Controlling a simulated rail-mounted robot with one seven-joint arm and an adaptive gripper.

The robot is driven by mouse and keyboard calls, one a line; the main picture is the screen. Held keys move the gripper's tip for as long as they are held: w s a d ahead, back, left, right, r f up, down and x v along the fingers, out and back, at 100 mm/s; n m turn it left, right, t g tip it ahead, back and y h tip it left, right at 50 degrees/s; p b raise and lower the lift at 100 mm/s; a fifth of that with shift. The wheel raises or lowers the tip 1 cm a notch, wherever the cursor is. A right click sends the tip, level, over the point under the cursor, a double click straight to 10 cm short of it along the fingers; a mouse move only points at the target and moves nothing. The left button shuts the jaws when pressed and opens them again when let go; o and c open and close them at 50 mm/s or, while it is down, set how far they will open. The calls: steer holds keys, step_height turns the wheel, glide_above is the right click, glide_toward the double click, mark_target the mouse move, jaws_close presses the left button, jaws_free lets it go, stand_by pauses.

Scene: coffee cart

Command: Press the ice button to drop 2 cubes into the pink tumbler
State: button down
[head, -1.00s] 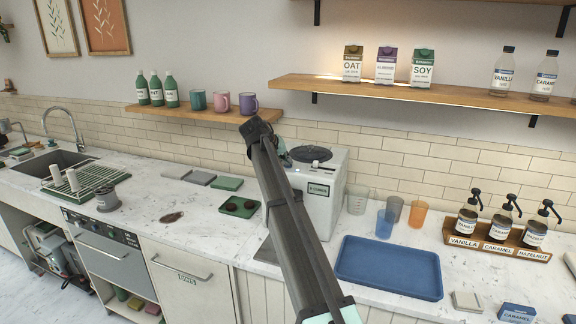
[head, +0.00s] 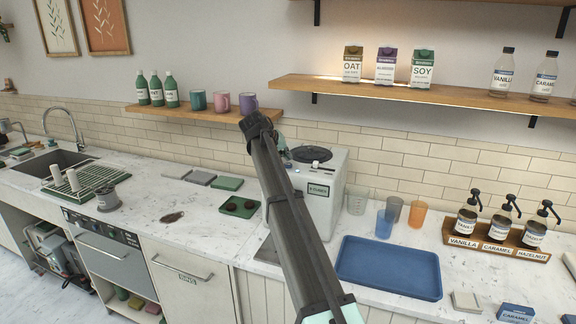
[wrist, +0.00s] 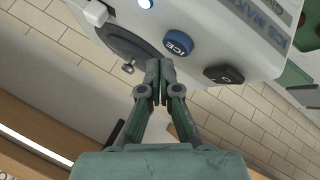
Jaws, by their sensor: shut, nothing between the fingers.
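The white ice maker (head: 322,205) stands on the counter, partly behind my arm in the head view. A small gap shows between the tips and the button; the depth is hard to tell. In the head view the fingertips are hidden behind my arm. I see no pink tumbler in either view; my arm covers the front of the ice maker.
A black button (wrist: 223,75) sits beside the ICE button. Blue (head: 384,223), grey (head: 396,206) and orange (head: 418,213) tumblers and a clear cup (head: 357,200) stand right of the machine. A blue tray (head: 390,268) lies in front. A pink mug (head: 221,101) is on the shelf.

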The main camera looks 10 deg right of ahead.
steer(key=shift+r, duration=0.15)
steer(key=shift+r+p, duration=0.9)
steer(key=shift+r, duration=1.5)
steer(key=shift+d, duration=0.1)
steer(key=shift+d, duration=0.3)
steer(key=s+d+m+y, duration=0.1)
steer(key=d+m+y, duration=0.1)
steer(key=d, duration=0.4)
step_height(320, 180, up, 4)
steer(key=m+t+y, duration=0.3)
steer(key=m+y, duration=0.2)
steer(key=y, duration=0.1)
glide_above(289, 164)
steer(key=shift+s+a+f, duration=0.1)
steer(key=shift+s+f, duration=0.05)
steer(key=shift+s, duration=0.2)
steer(key=shift+f, duration=0.1)
